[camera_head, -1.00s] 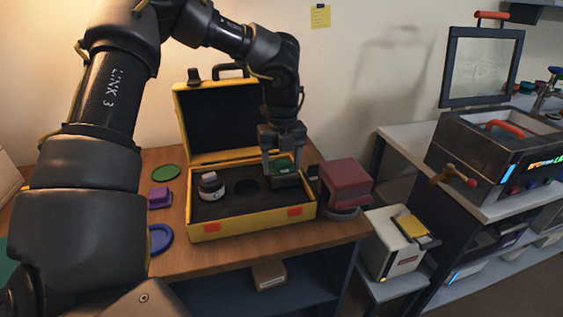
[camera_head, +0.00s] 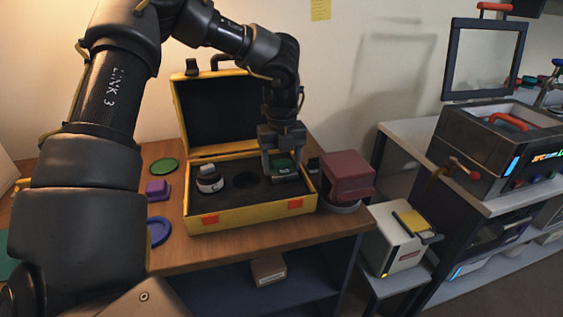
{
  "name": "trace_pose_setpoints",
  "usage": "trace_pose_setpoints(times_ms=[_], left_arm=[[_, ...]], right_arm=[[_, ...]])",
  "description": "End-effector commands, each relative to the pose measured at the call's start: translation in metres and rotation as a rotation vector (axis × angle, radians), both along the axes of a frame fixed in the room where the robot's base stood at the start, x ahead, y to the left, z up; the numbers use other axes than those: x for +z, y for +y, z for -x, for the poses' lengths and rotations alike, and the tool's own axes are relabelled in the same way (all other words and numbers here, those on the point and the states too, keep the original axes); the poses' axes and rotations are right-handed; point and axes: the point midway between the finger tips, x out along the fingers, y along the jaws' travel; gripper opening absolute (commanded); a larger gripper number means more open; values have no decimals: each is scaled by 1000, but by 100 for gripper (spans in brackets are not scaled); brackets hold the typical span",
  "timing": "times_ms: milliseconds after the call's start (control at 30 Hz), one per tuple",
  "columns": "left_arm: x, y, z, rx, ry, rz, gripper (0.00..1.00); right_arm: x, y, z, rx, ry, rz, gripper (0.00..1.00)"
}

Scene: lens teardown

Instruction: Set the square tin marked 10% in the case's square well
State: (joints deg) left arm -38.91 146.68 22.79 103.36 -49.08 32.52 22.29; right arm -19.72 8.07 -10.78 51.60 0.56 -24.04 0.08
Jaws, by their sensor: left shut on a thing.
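The yellow case (camera_head: 255,215) stands open on the wooden table, its lid up at the back and dark foam inside. My left gripper (camera_head: 283,170) points down at the right part of the foam, shut on a small square tin (camera_head: 284,166) with a green top. The tin is at the foam's right side, where the square well would be; the well itself is hidden, and I cannot tell how deep the tin sits. The 10% mark is too small to read. A round white-and-dark jar (camera_head: 209,181) stands in the foam's left part, beside an empty round well (camera_head: 245,180). My right gripper is not in view.
A dark red block-shaped thing (camera_head: 346,177) stands close to the case's right side. A green disc (camera_head: 164,165), a purple block (camera_head: 157,190) and a blue ring-like dish (camera_head: 159,232) lie left of the case. A white box (camera_head: 393,246) stands lower right.

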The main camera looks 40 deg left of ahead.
Motion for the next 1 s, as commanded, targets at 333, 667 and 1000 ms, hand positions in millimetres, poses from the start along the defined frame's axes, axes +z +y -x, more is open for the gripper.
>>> trace_pose_setpoints(times_ms=[333, 667, 1000], left_arm=[[-1, -1, -1, -2, -2, 2, 89], [0, -3, -3, -6, -8, 4, 89], [3, -3, -3, -5, -10, 5, 85]], right_arm=[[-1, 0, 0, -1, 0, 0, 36], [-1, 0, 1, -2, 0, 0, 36], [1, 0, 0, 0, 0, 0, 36]])
